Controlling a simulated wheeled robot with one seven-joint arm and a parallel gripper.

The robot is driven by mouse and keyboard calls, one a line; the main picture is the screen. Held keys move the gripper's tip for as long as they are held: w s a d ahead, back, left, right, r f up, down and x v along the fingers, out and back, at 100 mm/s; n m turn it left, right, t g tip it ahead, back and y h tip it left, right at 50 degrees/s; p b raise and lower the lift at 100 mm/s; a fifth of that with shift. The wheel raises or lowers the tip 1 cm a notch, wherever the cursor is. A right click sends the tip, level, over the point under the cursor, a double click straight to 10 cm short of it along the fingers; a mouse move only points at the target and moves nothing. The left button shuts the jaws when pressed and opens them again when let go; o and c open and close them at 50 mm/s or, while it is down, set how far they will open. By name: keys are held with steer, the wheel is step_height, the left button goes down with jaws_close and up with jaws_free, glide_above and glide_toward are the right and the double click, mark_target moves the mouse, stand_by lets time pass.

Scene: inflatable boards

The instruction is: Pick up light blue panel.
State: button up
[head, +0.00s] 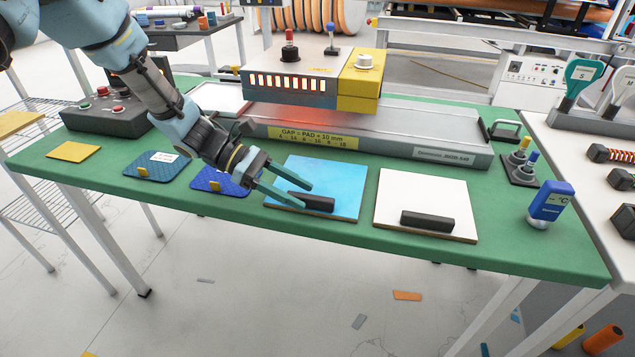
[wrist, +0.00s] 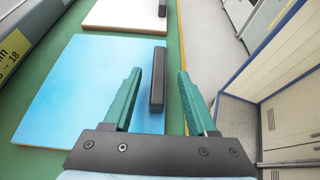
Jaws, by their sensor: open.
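The light blue panel (head: 338,180) lies flat on the green table, with a black bar handle (head: 312,201) near its front edge. My gripper (head: 306,194) is open, low over the front part of this panel. A gap shows between the handle and the right finger.
A white panel (head: 392,195) with a black handle lies to the right. Dark blue pads (head: 150,166) lie to the left. A heater machine (head: 310,72) on a grey rail stands behind. A blue thermometer device (head: 549,204) stands at the right. The table's front edge is close.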

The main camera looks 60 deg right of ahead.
mark_target(306, 196)
steer(key=x, duration=0.3)
steer(key=shift+s+d+p, duration=0.1)
steer(key=shift+d+p, duration=0.05)
steer(key=shift+p, duration=0.2)
jaws_close()
stand_by(1.1)
